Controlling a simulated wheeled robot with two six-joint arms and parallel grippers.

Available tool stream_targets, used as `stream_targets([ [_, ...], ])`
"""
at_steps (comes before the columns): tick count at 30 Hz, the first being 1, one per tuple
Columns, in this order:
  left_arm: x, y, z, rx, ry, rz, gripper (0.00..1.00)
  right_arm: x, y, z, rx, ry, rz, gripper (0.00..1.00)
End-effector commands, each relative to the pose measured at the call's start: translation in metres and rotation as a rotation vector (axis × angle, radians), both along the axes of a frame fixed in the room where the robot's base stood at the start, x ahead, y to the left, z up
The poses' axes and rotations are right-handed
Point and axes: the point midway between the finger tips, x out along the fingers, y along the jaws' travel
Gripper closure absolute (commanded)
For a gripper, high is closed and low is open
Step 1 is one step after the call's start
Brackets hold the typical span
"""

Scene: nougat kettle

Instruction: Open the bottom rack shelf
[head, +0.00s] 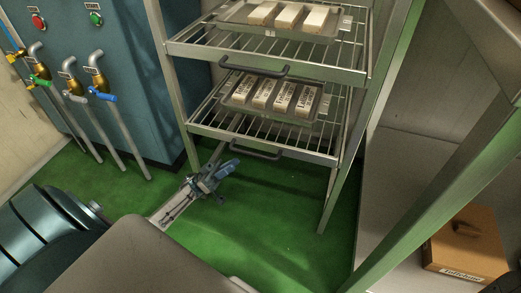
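The metal rack's bottom shelf (215,122) is a wire shelf carrying a tray (233,101) of several pale labelled bars. A dark handle (254,152) hangs at its front edge. The shelf looks pushed in, its front in line with the rack posts. My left gripper (228,163) is low over the green floor, left of the handle and a little below the shelf's front edge. Its blue fingers look apart, with nothing between them, and it does not appear to touch the handle. My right gripper is not in view.
An upper shelf (205,47) with its own handle (255,69) holds a tray of pale bars. Rack posts (170,80) flank the shelves. A blue cabinet with taps (97,88) stands left. A brown box (467,243) sits right. The floor (275,215) before the rack is clear.

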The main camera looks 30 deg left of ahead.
Motion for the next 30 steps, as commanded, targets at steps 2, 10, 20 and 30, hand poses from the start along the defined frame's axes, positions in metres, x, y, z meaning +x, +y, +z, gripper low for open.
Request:
stream_targets([
  [2, 0.002, -0.007, 0.008, -0.001, -0.003, -0.003, 0.80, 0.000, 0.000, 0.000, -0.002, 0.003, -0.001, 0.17],
  [10, 0.019, -0.041, 0.043, -0.001, -0.002, 0.000, 0.80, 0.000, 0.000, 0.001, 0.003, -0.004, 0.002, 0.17],
  [20, 0.031, -0.065, 0.069, 0.000, 0.000, 0.001, 0.80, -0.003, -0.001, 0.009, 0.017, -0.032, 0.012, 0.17],
  [30, 0.032, -0.066, 0.071, 0.001, 0.000, 0.003, 0.86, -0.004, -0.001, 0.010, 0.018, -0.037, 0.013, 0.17],
])
